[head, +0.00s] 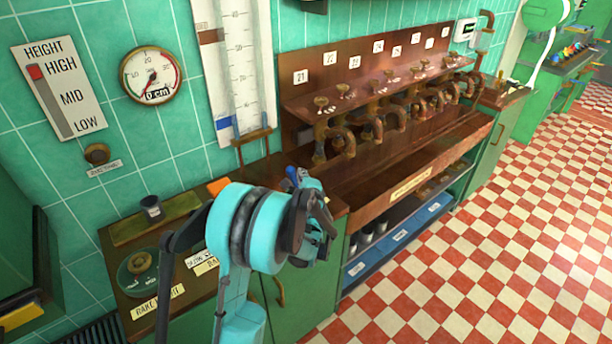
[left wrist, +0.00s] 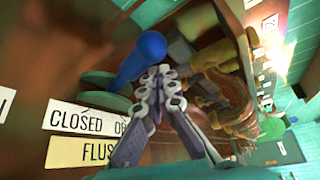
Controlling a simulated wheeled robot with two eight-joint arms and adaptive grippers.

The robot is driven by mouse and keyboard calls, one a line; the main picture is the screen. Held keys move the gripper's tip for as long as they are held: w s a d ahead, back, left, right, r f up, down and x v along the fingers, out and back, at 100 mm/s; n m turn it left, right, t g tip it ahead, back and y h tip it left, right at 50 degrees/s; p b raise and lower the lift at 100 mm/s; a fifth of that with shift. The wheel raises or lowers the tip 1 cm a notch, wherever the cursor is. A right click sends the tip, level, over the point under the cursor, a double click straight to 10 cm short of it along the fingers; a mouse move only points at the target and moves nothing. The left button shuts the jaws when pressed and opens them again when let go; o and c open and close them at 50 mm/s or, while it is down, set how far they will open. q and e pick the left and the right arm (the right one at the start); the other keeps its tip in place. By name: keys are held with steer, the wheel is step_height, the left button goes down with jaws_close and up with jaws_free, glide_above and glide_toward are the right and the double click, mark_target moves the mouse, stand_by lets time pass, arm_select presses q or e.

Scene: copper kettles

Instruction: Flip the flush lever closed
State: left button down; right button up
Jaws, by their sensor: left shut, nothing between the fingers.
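The flush lever has a blue handle (left wrist: 143,55), which shows large in the left wrist view. It leans over the brown bench top, beside a white label (left wrist: 85,118) reading CLOSED and OP and a cream label (left wrist: 80,152) beginning FLUS. A small blue part of it shows in the head view (head: 291,172), behind my left gripper (head: 312,186). In the left wrist view the fingers of my left gripper (left wrist: 162,76) are together and empty. Their tips are close beside the blue handle; I cannot tell if they touch it. My right gripper is not in view.
A copper rack (head: 375,105) with several bent taps stands right of my left gripper. A green round dish (head: 137,277) and a dark cup (head: 151,206) are on the left bench. A gauge (head: 152,75) hangs on the tiled wall. The checkered floor at right is clear.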

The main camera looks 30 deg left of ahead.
mark_target(293, 177)
arm_select(q)
steer(key=shift+s+a+f+b, duration=0.15)
steer(key=shift+s+a+b, duration=0.1)
steer(key=shift+s, duration=0.4)
steer(key=shift+s+a+f+b, duration=0.15)
steer(key=shift+s+a, duration=0.1)
steer(key=shift+s, duration=0.35)
steer(key=shift+s+a, duration=0.15)
steer(key=shift+s, duration=0.05)
